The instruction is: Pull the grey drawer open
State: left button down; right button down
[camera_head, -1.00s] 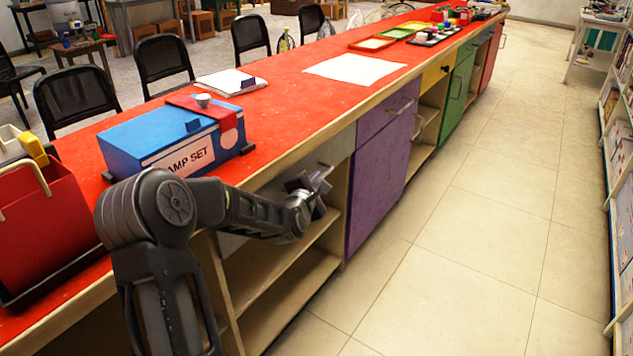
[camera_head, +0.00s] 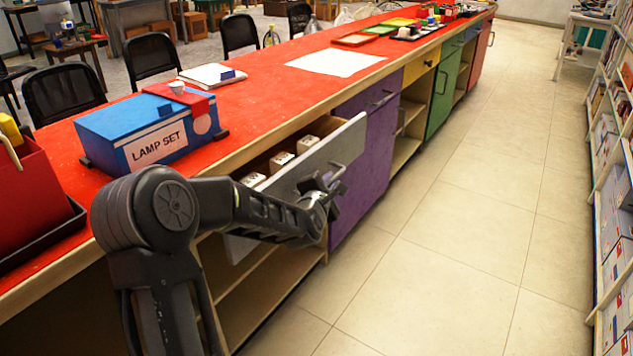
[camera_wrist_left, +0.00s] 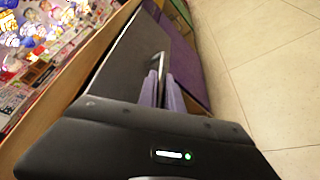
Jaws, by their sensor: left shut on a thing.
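The grey drawer (camera_head: 283,190) stands partly open under the red counter, left of a purple door. Its grey front sticks out from the counter, and several pale blocks (camera_head: 281,160) show inside. My left gripper (camera_head: 325,190) is at the front of the drawer, shut on its metal handle (camera_head: 337,168). In the left wrist view the gripper's purple fingers (camera_wrist_left: 164,90) close around the handle (camera_wrist_left: 156,64), with the drawer front (camera_wrist_left: 128,50) just beyond. My left forearm hides part of the drawer front. My right gripper is not in view.
The red counter (camera_head: 255,95) carries a blue lamp set box (camera_head: 140,135), a red carrier (camera_head: 30,195) and a white sheet (camera_head: 337,63). Open shelves lie below the drawer. The tiled floor (camera_head: 450,220) to the right is clear, up to a white shelf unit (camera_head: 612,190).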

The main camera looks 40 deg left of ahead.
pick_arm(q)
jog(key=d+b, duration=0.1)
jog(key=d, duration=1.1)
jog(key=shift+w, duration=0.1)
jog(key=c, duration=1.5)
grip_release()
jog(key=shift+a, duration=0.1)
jog(key=v, duration=0.7)
jog(key=shift+s, duration=0.35)
